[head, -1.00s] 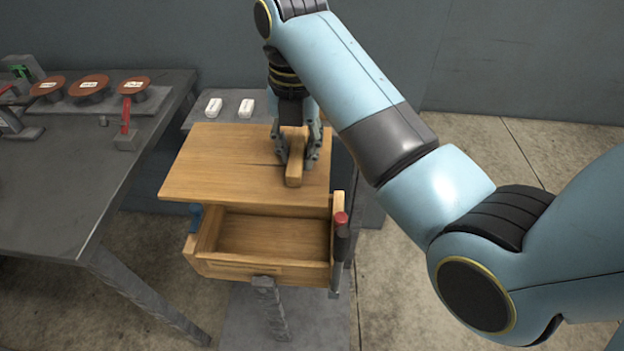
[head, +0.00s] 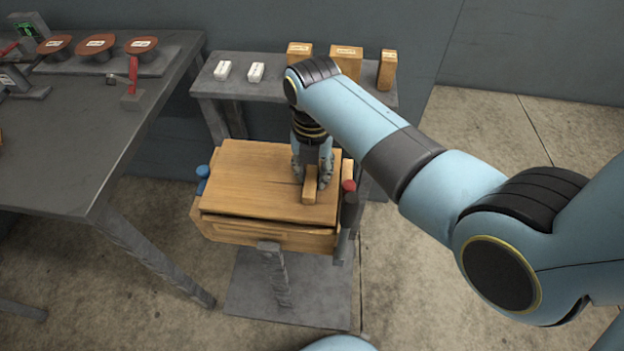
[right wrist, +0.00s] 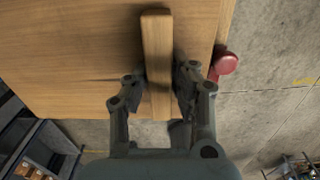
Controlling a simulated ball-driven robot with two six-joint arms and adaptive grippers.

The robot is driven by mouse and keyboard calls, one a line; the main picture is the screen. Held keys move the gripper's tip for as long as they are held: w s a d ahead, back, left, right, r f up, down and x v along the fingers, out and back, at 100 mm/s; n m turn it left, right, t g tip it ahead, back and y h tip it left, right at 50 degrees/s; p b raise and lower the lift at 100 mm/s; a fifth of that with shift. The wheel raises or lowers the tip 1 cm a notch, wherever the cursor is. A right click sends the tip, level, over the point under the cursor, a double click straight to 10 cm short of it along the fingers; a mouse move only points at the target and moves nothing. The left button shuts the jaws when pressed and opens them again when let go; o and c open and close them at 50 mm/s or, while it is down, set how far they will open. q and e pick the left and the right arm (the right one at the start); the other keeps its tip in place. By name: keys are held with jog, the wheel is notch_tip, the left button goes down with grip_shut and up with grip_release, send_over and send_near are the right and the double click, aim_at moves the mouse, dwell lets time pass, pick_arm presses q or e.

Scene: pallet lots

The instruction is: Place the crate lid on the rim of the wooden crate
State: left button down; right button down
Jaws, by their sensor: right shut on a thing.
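The crate lid (head: 250,178) is a flat wooden board with a wooden bar handle (head: 309,196) on its right part. My right gripper (head: 312,180) is shut on this handle from above. The lid lies over the wooden crate (head: 232,231) and hides its inside. A dark gap shows between the lid's front edge and the crate's front wall, so I cannot tell whether the lid touches the rim all round. In the right wrist view the fingers (right wrist: 157,92) flank the handle (right wrist: 156,50) on the lid (right wrist: 70,60). My left gripper is out of view.
The crate is on a stand with a blue knob (head: 203,171) at its left and a red-topped post (head: 348,187) at its right. A grey shelf (head: 300,90) behind holds white items and brown boxes. A dark table (head: 60,160) stands at the left.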

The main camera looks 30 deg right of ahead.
jog(key=shift+f, duration=1.3)
jog(key=shift+f+b, duration=0.3)
jog(key=c, duration=1.1)
grip_release()
notch_tip(320, 180, up, 13)
jog(key=shift+f+p, duration=0.15)
jog(key=shift+p, duration=1)
